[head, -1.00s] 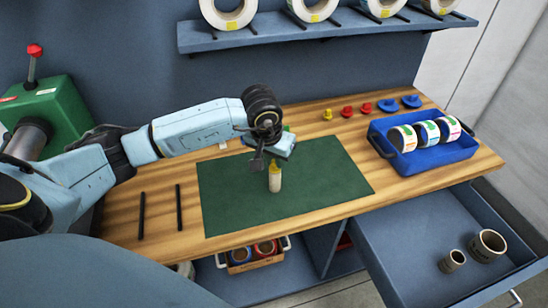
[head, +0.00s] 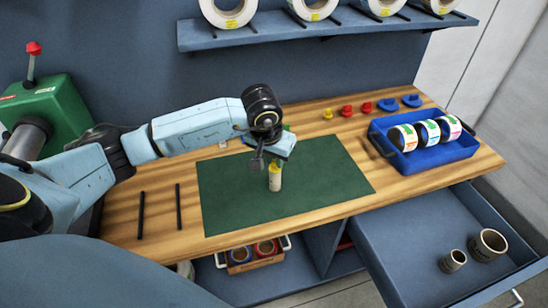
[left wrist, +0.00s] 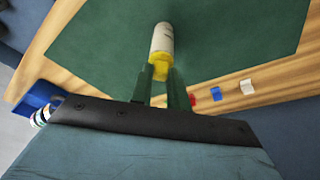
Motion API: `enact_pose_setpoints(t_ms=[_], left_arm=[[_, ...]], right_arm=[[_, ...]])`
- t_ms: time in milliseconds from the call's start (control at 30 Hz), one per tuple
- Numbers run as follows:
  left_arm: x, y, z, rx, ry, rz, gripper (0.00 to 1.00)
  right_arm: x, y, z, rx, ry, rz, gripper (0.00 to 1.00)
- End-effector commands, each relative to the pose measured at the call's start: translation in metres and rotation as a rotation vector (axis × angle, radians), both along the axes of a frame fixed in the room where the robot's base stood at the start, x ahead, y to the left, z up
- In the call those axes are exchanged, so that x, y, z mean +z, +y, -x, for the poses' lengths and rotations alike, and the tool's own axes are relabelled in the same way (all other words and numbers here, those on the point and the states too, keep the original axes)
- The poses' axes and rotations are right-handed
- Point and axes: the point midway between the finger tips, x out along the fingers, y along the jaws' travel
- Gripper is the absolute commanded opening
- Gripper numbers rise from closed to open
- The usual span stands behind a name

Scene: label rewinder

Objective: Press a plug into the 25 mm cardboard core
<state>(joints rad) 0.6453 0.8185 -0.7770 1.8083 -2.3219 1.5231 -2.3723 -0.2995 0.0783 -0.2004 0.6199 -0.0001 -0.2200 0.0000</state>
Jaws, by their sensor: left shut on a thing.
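A slim pale cardboard core (head: 275,184) stands upright on the green mat (head: 230,205). A yellow plug (head: 274,168) is at its top end, directly in line with it. In the left wrist view the plug (left wrist: 160,69) sits between my green fingers, with the core (left wrist: 161,40) extending beyond it. My left gripper (left wrist: 160,80) is shut on the yellow plug. I cannot tell how deep the plug sits in the core. My right gripper is not in view.
Another yellow plug (head: 328,114), red plugs (head: 347,111) and blue plugs (head: 387,104) stand along the bench's back. A blue tray (head: 440,157) holds label rolls at right. Two cores (head: 453,261) (head: 488,245) stand in the open drawer (head: 400,240). Two black rods (head: 141,214) lie left of the mat.

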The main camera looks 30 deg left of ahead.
Motion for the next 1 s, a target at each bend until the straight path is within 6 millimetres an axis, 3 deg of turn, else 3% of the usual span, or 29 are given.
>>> enact_pose_setpoints(t_ms=[300, 333, 533, 833, 1000], left_arm=[[-0.003, 0.000, 0.002, -0.001, 0.007, -0.001, 0.00], [-0.004, 0.000, 0.002, -0.001, 0.008, -0.001, 0.18], [-0.002, 0.000, 0.001, -0.001, 0.005, 0.000, 0.42], [0.001, 0.000, 0.001, -0.001, 0.002, 0.000, 0.42], [0.022, 0.000, 0.006, -0.001, -0.002, -0.001, 0.42]], right_arm=[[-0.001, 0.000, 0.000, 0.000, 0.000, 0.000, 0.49], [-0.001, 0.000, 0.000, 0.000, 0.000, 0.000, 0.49], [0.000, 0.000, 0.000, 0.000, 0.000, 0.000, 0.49], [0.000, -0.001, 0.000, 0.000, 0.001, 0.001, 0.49], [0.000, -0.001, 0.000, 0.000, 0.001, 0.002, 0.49]])
